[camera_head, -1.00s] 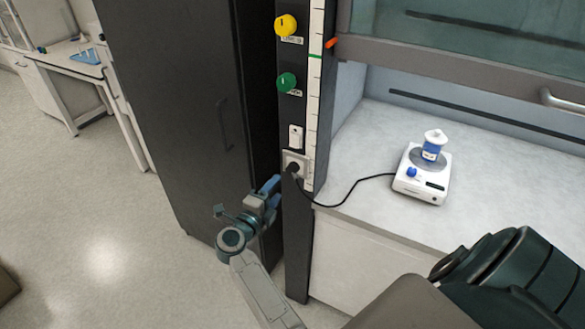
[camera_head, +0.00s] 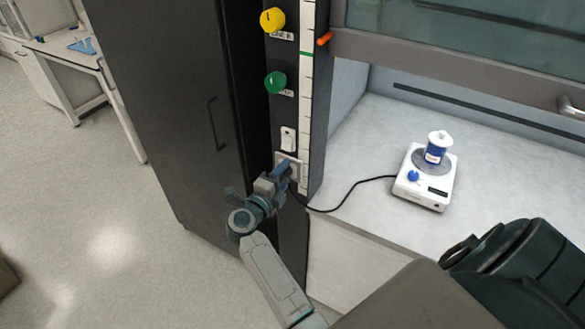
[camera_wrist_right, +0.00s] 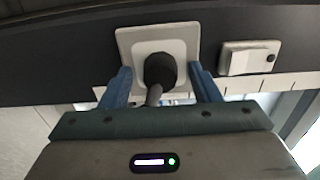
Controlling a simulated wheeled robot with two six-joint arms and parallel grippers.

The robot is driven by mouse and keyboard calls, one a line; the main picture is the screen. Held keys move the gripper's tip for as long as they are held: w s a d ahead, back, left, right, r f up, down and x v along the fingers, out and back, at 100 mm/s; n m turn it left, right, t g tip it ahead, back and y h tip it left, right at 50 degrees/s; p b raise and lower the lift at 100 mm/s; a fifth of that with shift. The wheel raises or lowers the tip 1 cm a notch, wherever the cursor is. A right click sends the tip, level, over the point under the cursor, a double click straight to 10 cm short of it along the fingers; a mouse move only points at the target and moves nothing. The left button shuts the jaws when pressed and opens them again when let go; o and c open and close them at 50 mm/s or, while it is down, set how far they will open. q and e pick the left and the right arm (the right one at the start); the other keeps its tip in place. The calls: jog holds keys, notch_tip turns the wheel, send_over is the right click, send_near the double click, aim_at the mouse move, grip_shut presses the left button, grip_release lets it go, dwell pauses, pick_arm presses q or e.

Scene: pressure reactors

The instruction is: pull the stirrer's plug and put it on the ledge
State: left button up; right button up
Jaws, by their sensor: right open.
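The stirrer (camera_head: 424,177) is a white hotplate with a blue knob on the bench, and a blue-and-white container stands on it. Its black cord (camera_head: 335,205) runs left to the post. In the right wrist view the black plug (camera_wrist_right: 160,71) sits in the white wall socket (camera_wrist_right: 127,43). My right gripper (camera_wrist_right: 160,84) is open, with a blue finger on each side of the plug, apart from it. In the head view my right gripper (camera_head: 283,173) is at the socket (camera_head: 294,160) and hides the plug. The ledge is probably the pale bench top (camera_head: 385,130). My left gripper is not in view.
A white rocker switch (camera_head: 288,139) is above the socket, with green (camera_head: 275,82) and yellow (camera_head: 272,20) knobs higher on the post. A dark cabinet (camera_head: 165,100) stands left. The raised sash (camera_head: 450,55) crosses above the bench. Bench space around the stirrer is clear.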

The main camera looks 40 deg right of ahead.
jog(key=shift+w+a, duration=0.1)
jog(key=shift+a, duration=0.25)
jog(key=shift+d, duration=0.15)
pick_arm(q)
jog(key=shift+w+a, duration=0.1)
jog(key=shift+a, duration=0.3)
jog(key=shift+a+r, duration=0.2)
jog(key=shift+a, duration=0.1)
pick_arm(e)
grip_shut()
dwell(0.3)
